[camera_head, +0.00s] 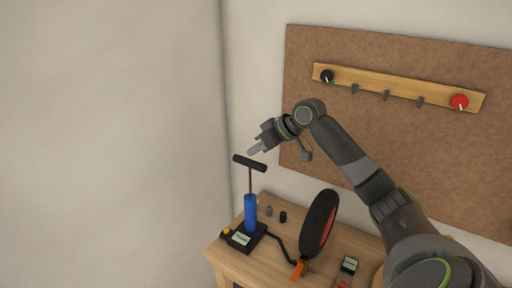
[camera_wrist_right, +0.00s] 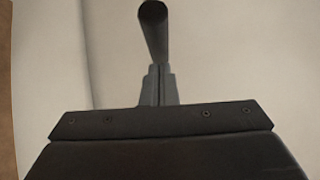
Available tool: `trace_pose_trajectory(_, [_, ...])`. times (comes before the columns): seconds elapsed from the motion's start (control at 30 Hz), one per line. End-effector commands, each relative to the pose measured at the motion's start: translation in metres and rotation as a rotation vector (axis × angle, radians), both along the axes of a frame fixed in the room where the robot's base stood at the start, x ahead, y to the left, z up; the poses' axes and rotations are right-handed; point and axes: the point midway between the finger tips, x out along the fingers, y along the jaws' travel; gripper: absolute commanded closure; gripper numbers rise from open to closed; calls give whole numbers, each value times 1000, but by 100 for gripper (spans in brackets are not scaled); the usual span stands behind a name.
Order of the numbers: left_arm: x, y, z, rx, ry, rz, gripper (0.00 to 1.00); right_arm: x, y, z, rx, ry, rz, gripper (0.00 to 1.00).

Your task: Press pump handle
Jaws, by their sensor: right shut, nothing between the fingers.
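A hand pump with a blue cylinder (camera_head: 250,212) stands upright on a black base at the table's left end. Its black T-shaped handle (camera_head: 249,163) is raised on a thin rod above the cylinder. My right gripper (camera_head: 253,150) is shut and empty, its fingertips pointing left and down just above the handle in the head view. In the right wrist view the shut fingers (camera_wrist_right: 159,86) show with the dark handle bar (camera_wrist_right: 153,30) beyond their tips. I cannot tell whether they touch the handle. My left gripper is not in view.
The wooden table (camera_head: 275,275) also bears a black oval item with an orange foot (camera_head: 319,222), small dark caps (camera_head: 283,216) and a small meter (camera_head: 348,267). The air left of the pump is clear.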

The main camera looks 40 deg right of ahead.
Motion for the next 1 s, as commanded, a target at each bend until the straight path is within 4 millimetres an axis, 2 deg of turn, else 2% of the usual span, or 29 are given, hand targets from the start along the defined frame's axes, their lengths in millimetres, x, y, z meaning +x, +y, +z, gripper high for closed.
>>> trace_pose_trajectory(0.13, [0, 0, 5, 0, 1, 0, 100, -1, 2, -8, 0, 0, 1, 100])
trace_pose_trajectory(0.47, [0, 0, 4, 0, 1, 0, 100, -1, 2, -10, 0, -1, 1, 100])
trace_pose_trajectory(0.57, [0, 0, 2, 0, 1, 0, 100, -1, 2, -16, 1, 0, 1, 100])
trace_pose_trajectory(0.67, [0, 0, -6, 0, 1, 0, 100, -1, 2, -36, 2, 3, 0, 100])
trace_pose_trajectory(0.9, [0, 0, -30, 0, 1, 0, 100, -2, 2, -107, 5, 9, 0, 100])
trace_pose_trajectory(1.0, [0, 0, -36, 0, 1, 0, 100, -3, 2, -128, 4, 10, 1, 100])
